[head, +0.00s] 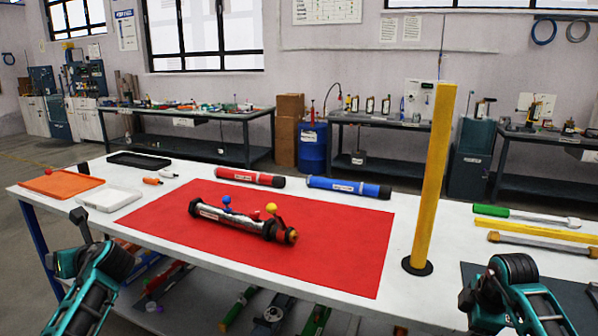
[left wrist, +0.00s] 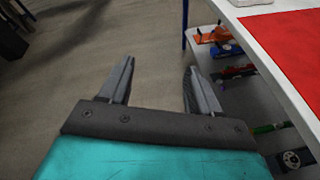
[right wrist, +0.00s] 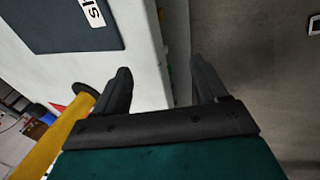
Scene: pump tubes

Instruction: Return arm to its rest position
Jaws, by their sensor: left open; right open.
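My left gripper shows in the left wrist view (left wrist: 155,85). It is open and empty, over the floor beside the table's front edge. My left arm shows at the lower left of the head view, in front of the table. My right gripper shows in the right wrist view (right wrist: 160,85). It is open and empty near the table edge. My right arm shows at the lower right of the head view. A silver pump tube (head: 240,220) with blue and yellow ball knobs lies on the red mat (head: 345,225), apart from both grippers.
A red tube (head: 250,178) and a blue tube (head: 349,187) lie behind the silver one. A yellow post (head: 434,180) stands upright right of the mat. Trays, including an orange one (head: 62,184), sit at the left. Long tools, one green-handled (head: 492,211), lie at the right.

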